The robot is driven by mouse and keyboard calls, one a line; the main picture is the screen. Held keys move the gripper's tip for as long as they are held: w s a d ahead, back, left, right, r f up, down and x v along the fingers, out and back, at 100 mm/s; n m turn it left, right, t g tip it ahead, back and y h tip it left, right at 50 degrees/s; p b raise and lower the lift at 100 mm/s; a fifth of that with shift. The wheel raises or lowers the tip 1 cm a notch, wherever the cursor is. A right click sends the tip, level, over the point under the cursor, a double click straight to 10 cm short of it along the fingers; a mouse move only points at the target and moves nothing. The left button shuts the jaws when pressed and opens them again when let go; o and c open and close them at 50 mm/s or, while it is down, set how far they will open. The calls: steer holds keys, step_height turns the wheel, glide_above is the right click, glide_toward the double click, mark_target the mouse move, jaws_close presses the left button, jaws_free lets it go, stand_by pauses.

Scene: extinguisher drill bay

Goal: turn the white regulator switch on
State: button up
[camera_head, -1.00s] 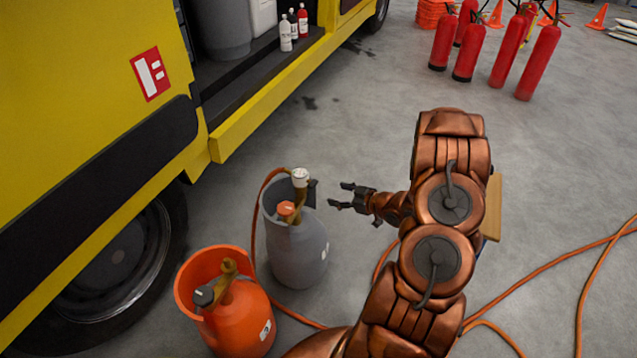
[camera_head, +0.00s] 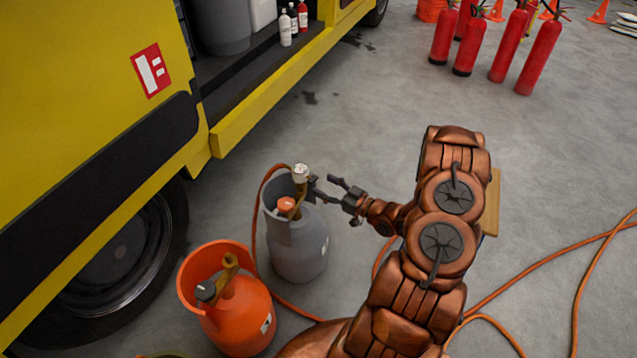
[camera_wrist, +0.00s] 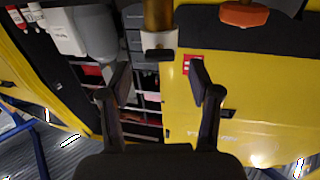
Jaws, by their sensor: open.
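The grey gas cylinder (camera_head: 300,248) stands upright on the floor beside the yellow truck. A brass regulator with a white, round-topped part (camera_head: 300,173) rises above its collar, with an orange knob (camera_head: 286,204) close by. My gripper (camera_head: 325,188) is open and empty, just right of the regulator, fingers pointing at it. In the wrist view the brass body (camera_wrist: 158,14) comes down from the top edge and ends in a pale part (camera_wrist: 158,40) with a dark piece (camera_wrist: 158,54) below. This end lies ahead of and between the open fingers. I cannot tell the switch's position.
An orange gas cylinder (camera_head: 242,318) stands in front of the grey one. The yellow truck (camera_head: 80,90) and its wheel close off the left. Orange hose (camera_head: 548,268) lies across the floor. Red extinguishers (camera_head: 508,47) stand far right. Floor behind the gripper is clear.

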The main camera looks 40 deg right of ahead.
mark_target(315, 181)
steer(key=shift+x, duration=1.55)
steer(key=shift+c, duration=0.3)
steer(key=c, duration=1.1)
